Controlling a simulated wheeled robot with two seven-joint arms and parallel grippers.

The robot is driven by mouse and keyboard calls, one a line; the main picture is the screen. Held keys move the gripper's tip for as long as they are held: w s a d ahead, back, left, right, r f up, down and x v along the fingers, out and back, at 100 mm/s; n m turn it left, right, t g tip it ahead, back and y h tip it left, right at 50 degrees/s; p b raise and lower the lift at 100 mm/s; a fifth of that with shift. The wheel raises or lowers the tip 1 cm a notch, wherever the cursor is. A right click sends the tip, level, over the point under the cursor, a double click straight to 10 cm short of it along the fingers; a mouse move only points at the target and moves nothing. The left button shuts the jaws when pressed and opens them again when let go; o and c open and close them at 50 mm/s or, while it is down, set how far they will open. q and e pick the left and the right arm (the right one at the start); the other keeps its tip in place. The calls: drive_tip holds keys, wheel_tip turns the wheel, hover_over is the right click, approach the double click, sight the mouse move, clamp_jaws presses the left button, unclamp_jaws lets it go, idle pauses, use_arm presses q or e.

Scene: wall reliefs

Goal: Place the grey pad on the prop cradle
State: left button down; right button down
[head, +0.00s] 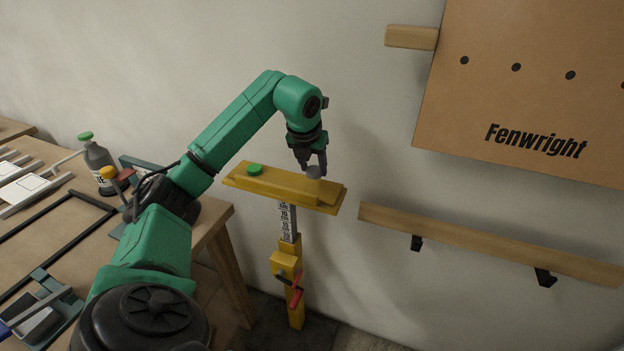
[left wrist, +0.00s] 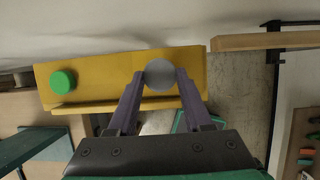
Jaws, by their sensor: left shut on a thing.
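The grey pad (head: 314,171) is a small round disc between the fingers of my left gripper (head: 313,168), which is shut on it. The pad also shows in the left wrist view (left wrist: 160,74), held between the two fingertips (left wrist: 160,78). The prop cradle (head: 285,186) is a yellow trough on a post with a scale. The pad is over the right part of the cradle; I cannot tell whether it touches the surface. A green pad (head: 255,169) sits on the left part of the cradle. My right gripper is not in view.
A wooden bench (head: 60,220) with a frame, clamps and a grey bottle (head: 98,163) is at left. A brown Fenwright panel (head: 530,90) is on the wall at right, above a wooden rail (head: 480,243) with black brackets. A red handle (head: 295,290) is on the post.

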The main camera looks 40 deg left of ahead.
sight(312, 174)
use_arm(q)
wheel_tip(312, 174, down, 4)
drive_tip(key=shift+f, duration=0.1)
drive_tip(key=shift+c, duration=1.6)
unclamp_jaws()
drive_tip(key=v, duration=1.2)
drive_tip(key=shift+s+d, duration=0.1)
